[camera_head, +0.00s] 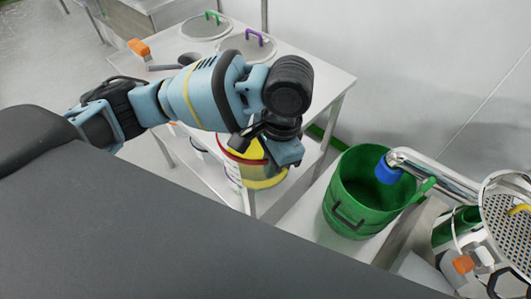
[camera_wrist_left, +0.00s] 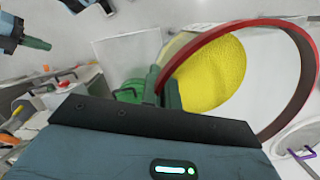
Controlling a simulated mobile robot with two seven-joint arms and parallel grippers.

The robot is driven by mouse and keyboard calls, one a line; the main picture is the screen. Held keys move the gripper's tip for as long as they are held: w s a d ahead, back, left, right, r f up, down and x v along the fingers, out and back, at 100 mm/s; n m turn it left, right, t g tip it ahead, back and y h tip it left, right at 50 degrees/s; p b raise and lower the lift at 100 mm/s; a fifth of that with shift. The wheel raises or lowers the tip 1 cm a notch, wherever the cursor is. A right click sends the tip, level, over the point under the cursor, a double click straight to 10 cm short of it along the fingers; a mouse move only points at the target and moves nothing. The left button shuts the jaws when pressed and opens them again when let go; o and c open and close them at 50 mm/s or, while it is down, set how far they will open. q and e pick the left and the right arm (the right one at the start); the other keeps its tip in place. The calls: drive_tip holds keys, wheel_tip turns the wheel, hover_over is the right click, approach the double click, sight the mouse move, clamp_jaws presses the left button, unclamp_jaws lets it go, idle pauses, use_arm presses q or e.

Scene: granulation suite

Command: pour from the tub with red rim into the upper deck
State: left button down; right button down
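The tub with red rim (camera_head: 264,184) hangs below my left wrist in the head view, partly hidden by it. In the left wrist view its red rim (camera_wrist_left: 309,75) circles yellow contents (camera_wrist_left: 213,78). My left gripper (camera_wrist_left: 164,92) has green fingers closed at the rim; the exact contact is partly hidden. In the head view the left gripper (camera_head: 270,147) is over the tub's near-right side. The round mesh top (camera_head: 507,213) at the right edge may be the upper deck; it is cut off. A blue-grey arm end with a green tip, probably my right gripper (camera_wrist_left: 36,43), shows in the left wrist view.
A green bin (camera_head: 355,205) stands right of the tub, under a metal pipe with a blue end (camera_head: 388,172). A white table (camera_head: 310,72) behind my arm carries round lids with green and purple handles and an orange-handled scoop (camera_head: 140,47). A wall closes off the back.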

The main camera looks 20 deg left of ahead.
idle(0.5)
use_arm(q)
drive_tip(key=a+n, duration=0.4)
drive_tip(key=a+n+h, duration=0.1)
drive_tip(key=a+n, duration=0.2)
drive_tip(key=shift+w+r, duration=0.1)
drive_tip(key=shift+w, duration=0.2)
drive_tip(key=shift+a+r+n, duration=0.1)
drive_tip(key=shift+a+n, duration=0.45)
drive_tip(key=shift+n, duration=0.15)
drive_tip(key=shift+d, duration=0.15)
